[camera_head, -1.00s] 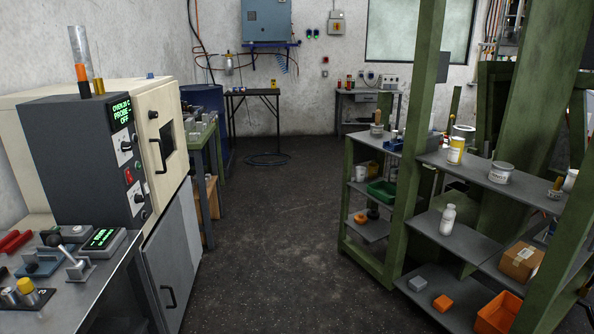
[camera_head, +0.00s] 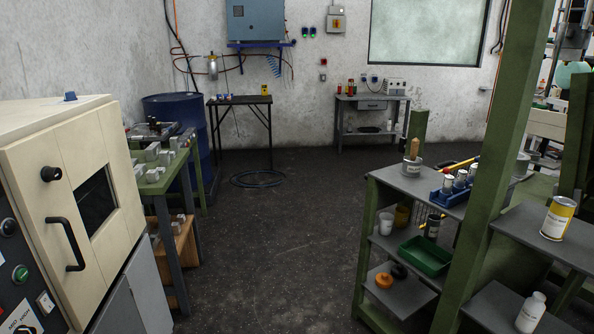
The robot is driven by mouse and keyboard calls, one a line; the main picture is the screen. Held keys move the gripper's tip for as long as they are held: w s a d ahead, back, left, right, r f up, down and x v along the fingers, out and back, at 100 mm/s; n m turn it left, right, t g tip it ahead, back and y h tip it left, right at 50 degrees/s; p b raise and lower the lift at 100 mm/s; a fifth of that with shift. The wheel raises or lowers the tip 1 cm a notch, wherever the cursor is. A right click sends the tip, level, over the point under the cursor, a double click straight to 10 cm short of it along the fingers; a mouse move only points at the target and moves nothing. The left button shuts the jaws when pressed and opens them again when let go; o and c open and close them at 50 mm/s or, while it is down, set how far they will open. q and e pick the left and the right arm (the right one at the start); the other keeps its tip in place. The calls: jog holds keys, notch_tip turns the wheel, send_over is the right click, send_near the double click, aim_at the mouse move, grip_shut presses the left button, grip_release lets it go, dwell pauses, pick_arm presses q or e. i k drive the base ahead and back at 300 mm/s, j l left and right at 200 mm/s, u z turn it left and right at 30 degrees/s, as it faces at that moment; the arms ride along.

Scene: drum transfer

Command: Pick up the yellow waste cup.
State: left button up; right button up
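An amber-yellow cup (camera_head: 402,215) stands on the middle level of the green-framed shelf at the right, partly hidden behind other things. A white cup (camera_head: 386,222) stands just in front of it. I cannot tell for sure that the amber-yellow one is the waste cup. A yellow-and-white can (camera_head: 557,217) stands on the right shelf unit. A small yellow object (camera_head: 264,88) is on the dark table at the back, too small to make out. Neither of my grippers is in view.
A blue drum (camera_head: 180,120) and a coiled blue hose (camera_head: 258,178) are farther back. The floor (camera_head: 270,260) between oven and shelf (camera_head: 430,192) is clear.

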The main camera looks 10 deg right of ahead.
aim_at(401, 218)
jog(key=i+z, duration=0.1)
jog(key=i, duration=0.85)
jog(key=i+j+z, duration=0.1)
jog(key=i, duration=0.85)
jog(key=j, duration=0.1)
